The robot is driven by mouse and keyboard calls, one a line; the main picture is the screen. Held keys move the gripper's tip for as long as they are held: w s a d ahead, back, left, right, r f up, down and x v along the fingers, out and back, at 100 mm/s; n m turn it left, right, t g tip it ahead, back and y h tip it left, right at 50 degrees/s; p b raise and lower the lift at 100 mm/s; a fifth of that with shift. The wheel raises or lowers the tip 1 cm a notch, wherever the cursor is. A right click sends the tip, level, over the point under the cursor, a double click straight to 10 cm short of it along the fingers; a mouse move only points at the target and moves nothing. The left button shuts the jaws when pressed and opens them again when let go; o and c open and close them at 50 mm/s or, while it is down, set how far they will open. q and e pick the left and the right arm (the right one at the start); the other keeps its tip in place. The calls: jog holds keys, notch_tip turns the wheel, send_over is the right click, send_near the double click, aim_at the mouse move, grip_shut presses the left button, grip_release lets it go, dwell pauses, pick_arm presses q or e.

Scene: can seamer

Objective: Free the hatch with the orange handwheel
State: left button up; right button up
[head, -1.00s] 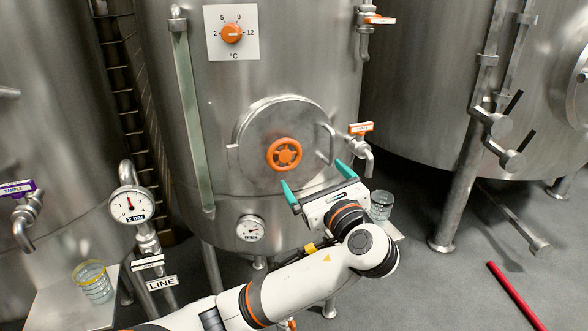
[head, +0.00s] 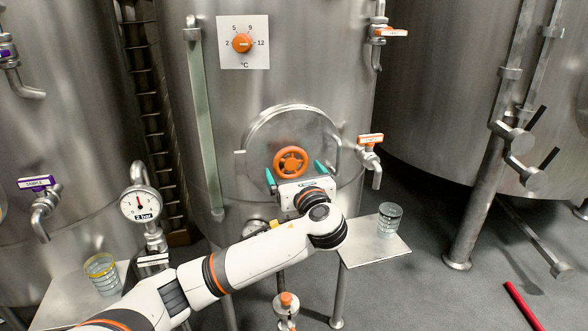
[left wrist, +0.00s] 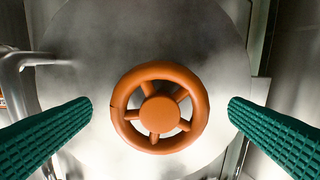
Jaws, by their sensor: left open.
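The orange handwheel (head: 291,162) sits at the middle of the round steel hatch (head: 262,135) on the central tank. In the left wrist view the handwheel (left wrist: 160,107) is centred between my fingers, with its spokes and hub facing me. My left gripper (head: 296,176) is open just in front of the wheel, one teal finger on either side. In the left wrist view both fingers (left wrist: 160,110) stand apart from the rim. The lower part of the hatch is hidden behind my gripper. My right gripper is not seen.
A steel sample tap with an orange lever (head: 370,140) is right of the hatch. A glass (head: 389,219) stands on a small shelf (head: 365,252) below it. A pressure gauge (head: 140,204) and another glass (head: 102,273) are at the left. A temperature dial (head: 242,43) is above.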

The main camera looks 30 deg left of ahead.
pick_arm(q)
jog(key=shift+w+a, duration=0.3)
jog(key=shift+a, duration=0.05)
jog(key=c, duration=0.9)
jog(key=shift+c, duration=0.4)
jog(key=n+p, duration=0.1)
jog(key=n, duration=0.2)
jog(key=shift+d, duration=0.1)
jog(key=shift+w+n+p, duration=0.1)
jog(key=shift+n+p, duration=0.25)
jog(key=shift+n, duration=2.05)
